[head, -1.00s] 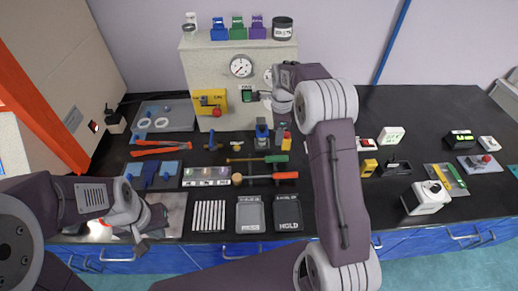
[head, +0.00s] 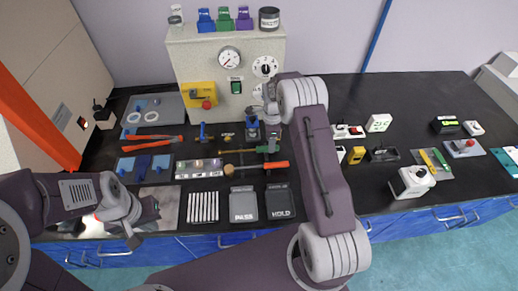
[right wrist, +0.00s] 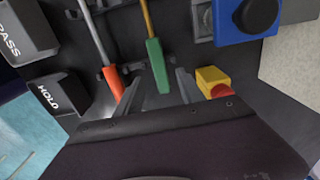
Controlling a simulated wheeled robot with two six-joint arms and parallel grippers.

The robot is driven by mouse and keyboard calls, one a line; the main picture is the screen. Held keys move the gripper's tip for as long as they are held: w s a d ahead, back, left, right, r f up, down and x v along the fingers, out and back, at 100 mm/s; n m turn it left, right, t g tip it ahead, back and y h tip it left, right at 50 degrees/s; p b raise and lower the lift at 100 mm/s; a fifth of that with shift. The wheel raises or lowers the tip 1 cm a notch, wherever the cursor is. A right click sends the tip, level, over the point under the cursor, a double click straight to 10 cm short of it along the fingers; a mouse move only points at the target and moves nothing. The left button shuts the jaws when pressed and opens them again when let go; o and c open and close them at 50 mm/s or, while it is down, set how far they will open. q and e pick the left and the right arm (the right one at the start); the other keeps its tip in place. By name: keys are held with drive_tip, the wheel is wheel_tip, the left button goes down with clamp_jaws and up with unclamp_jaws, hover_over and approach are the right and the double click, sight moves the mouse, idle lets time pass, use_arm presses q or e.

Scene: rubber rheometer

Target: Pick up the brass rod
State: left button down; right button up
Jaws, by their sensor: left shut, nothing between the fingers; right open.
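The brass rod (right wrist: 148,22) has a green handle. In the right wrist view its shaft runs up from the green handle (right wrist: 157,65), and in the head view it lies on the black bench as a thin brass line (head: 235,151). My right gripper (right wrist: 158,92) is open, with its fingers on either side of the green handle's end; I cannot tell whether they touch it. My left gripper (head: 143,225) is shut and empty, over the metal plate at the bench's front left.
An orange-handled tool (right wrist: 113,82) lies close beside the rod. A yellow block with a red knob (right wrist: 213,82) and a blue device (right wrist: 240,22) are on the other side. PASS (head: 243,205) and HOLD (head: 280,202) trays stand in front; the machine (head: 225,75) stands behind.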

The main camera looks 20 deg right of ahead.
wheel_tip(320, 180, down, 3)
drive_tip(key=shift+w+d+r, duration=0.1)
drive_tip(key=shift+d+r, duration=0.05)
drive_tip(key=shift+r, duration=0.05)
drive_tip(key=shift+c, duration=0.9)
clamp_jaws()
drive_tip(key=shift+r, duration=0.1)
drive_tip(key=shift+r, duration=0.5)
wheel_tip(320, 180, up, 3)
drive_tip(key=shift+r+b, duration=0.15)
drive_tip(key=shift+b, duration=0.3)
drive_tip(key=s+d+r, duration=0.1)
drive_tip(key=s+r, duration=0.2)
drive_tip(key=s, duration=0.2)
drive_tip(key=s+d+r+b, duration=0.1)
drive_tip(key=s+r, duration=0.2)
drive_tip(key=s, duration=0.3)
drive_tip(key=shift+s+r, duration=0.3)
